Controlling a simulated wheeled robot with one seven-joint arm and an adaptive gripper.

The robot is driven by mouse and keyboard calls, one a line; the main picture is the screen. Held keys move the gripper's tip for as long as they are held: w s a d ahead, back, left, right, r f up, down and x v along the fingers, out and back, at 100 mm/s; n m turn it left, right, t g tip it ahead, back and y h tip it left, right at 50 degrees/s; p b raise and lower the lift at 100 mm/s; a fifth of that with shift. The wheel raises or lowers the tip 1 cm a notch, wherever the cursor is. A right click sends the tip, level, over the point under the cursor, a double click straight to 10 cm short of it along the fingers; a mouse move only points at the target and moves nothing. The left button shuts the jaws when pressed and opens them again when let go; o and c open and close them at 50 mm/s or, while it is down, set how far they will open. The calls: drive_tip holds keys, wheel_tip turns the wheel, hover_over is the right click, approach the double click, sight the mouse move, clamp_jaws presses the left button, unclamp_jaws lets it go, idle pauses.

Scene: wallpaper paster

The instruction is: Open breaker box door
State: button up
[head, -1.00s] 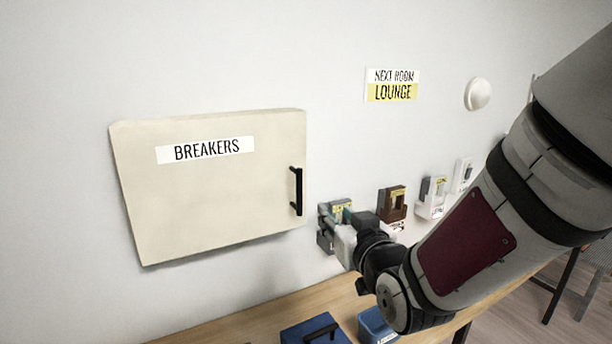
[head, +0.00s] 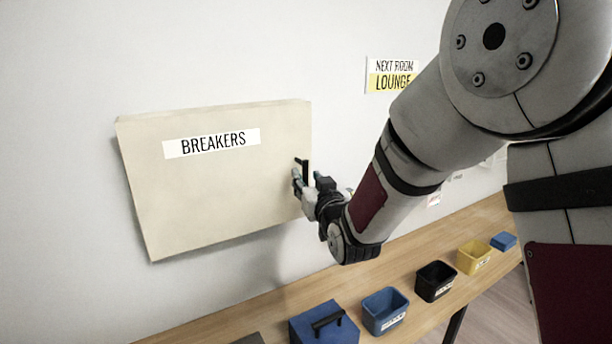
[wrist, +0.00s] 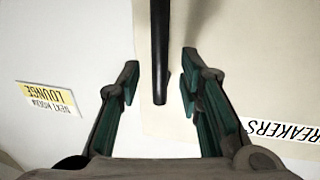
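The breaker box door (head: 215,190) is a cream panel on the wall, labelled BREAKERS, and it looks shut. Its black vertical bar handle (head: 305,170) is at the door's right edge, partly hidden by my gripper. My gripper (head: 299,182) is at the handle in the head view. In the wrist view, my open gripper (wrist: 160,85) has its two green-padded fingers on either side of the handle (wrist: 160,50), with a gap on each side. The door (wrist: 240,60) also shows behind the right finger.
A wooden table (head: 410,300) runs below along the wall. On it stand a blue toolbox (head: 325,328), a blue bin (head: 384,312), a black bin (head: 435,282) and a yellow bin (head: 473,257). A NEXT ROOM LOUNGE sign (head: 391,76) is on the wall to the right.

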drive_tip(key=shift+x, duration=1.25)
clamp_jaws()
drive_tip(key=shift+s, duration=0.1)
